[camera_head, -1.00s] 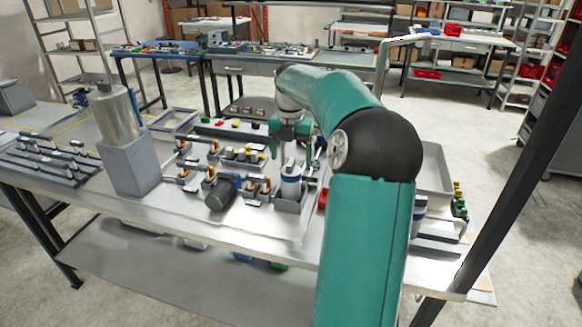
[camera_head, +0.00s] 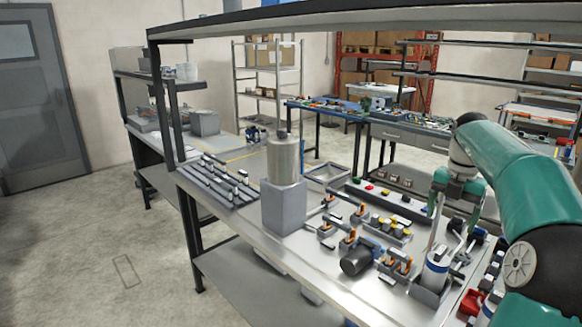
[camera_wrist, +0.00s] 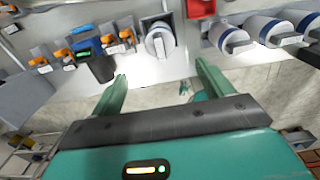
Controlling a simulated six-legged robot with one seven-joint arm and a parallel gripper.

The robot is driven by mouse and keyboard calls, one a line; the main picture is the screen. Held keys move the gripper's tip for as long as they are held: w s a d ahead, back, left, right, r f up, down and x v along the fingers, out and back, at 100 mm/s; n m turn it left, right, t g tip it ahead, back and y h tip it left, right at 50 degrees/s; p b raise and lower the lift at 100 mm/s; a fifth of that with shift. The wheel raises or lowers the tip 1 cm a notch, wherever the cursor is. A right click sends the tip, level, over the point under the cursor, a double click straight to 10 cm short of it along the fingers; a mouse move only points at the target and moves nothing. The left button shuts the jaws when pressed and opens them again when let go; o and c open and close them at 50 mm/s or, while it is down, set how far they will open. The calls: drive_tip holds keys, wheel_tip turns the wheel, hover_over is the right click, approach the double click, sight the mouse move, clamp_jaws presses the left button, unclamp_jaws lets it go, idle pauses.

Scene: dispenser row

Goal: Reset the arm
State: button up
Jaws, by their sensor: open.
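My gripper (camera_head: 455,205) hangs above the right part of the metal workbench (camera_head: 235,222) in the head view. In the wrist view its two green fingers (camera_wrist: 162,82) stand wide apart with nothing between them. A white cylinder with a blue band (camera_head: 434,270) stands in a grey holder below and in front of the gripper in the head view. In the wrist view a round white part with a grey handle (camera_wrist: 159,42) lies beyond the fingertips, apart from them. My arm covers the right edge of the head view.
A metal canister on a grey block (camera_head: 284,195), a dark cylinder (camera_head: 357,261) and small orange-topped fixtures (camera_head: 349,238) stand on the bench. Several white-and-blue cylinders (camera_wrist: 282,30) line the upper right of the wrist view. A dark overhead shelf (camera_head: 330,22) spans the top. Floor (camera_head: 110,235) at left is clear.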

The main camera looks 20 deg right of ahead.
drive_tip(key=s+a+r+m+t+h, duration=0.1)
drive_tip(key=a+m, duration=0.4)
drive_tip(key=a, duration=0.8)
drive_tip(key=s+a+r+m+t+h, duration=0.15)
drive_tip(key=a+m, duration=0.35)
drive_tip(key=a, duration=0.7)
drive_tip(key=s+a+f+m+t+y, duration=0.2)
drive_tip(key=s+a+f+m+t, duration=0.1)
drive_tip(key=s+a+f+m, duration=0.6)
drive_tip(key=s+a+m, duration=0.4)
drive_tip(key=s, duration=0.1)
drive_tip(key=shift+s+a, duration=0.3)
drive_tip(key=shift+d+y, duration=0.1)
drive_tip(key=shift+y, duration=0.15)
